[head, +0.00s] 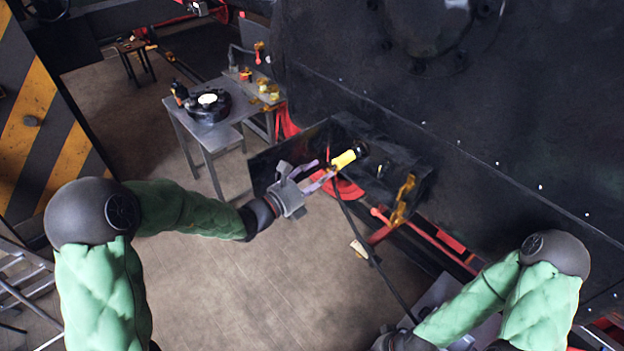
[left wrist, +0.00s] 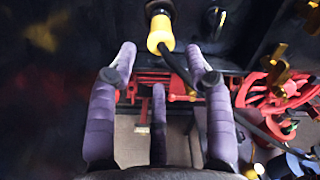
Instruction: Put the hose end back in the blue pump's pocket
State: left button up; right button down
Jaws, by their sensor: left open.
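The hose end (head: 345,158) is a yellow piece with a black tip; it also shows at the top middle of the left wrist view (left wrist: 160,34). A thin black hose (head: 365,245) runs from it down to the lower right in the head view. My left gripper (head: 324,174) is open, its purple fingers pointing at the hose end. In the left wrist view the yellow piece appears beyond the fingertips, between them, and nothing is gripped.
A dark riveted machine wall (head: 480,140) fills the right side. Red bars (head: 430,242) and a brass-coloured part (head: 402,196) lie below and right of the hose end. A grey table (head: 222,127) with parts on it stands behind left. The floor at lower middle is mostly clear.

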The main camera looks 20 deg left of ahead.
aim_at(335, 165)
pick_arm(q)
jog(key=shift+b+x, duration=0.4)
jog(key=shift+x, duration=3.1)
jog(key=shift+s, duration=0.1)
jog(key=shift+c, duration=0.3)
grip_shut()
jog(key=shift+r, duration=0.1)
jog(key=shift+v, duration=2.45)
